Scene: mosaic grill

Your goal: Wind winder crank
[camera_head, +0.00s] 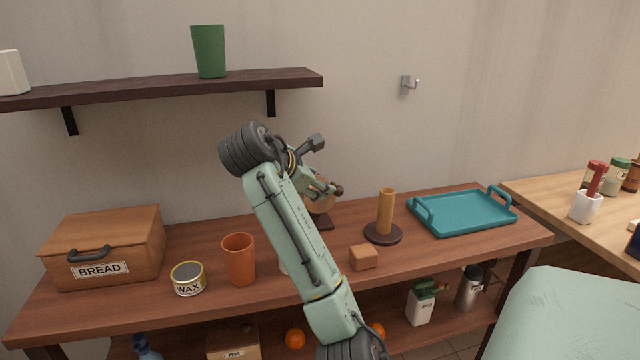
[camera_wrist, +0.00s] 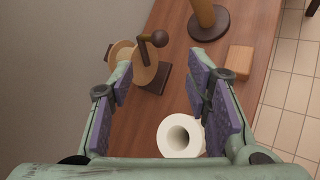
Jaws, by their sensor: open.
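The winder (camera_head: 319,203) stands on the wooden table behind my arm, which hides part of it. In the wrist view it shows as a tan disc (camera_wrist: 143,68) on a dark base (camera_wrist: 157,80). Its crank ends in a dark round knob (camera_wrist: 160,38), which points up and to the right in that view. My gripper (camera_wrist: 162,78) is open and empty, its purple pads spread wide. The winder lies beyond the fingers, nearer the left one. I cannot tell whether anything touches. In the head view my arm largely hides the gripper.
A white roll (camera_wrist: 180,137) stands near the right finger. A wooden block (camera_head: 363,257) and an upright post on a round base (camera_head: 384,235) are to the right, then a teal tray (camera_head: 462,212). An orange cup (camera_head: 239,260), wax tin (camera_head: 188,279) and bread box (camera_head: 104,247) are left.

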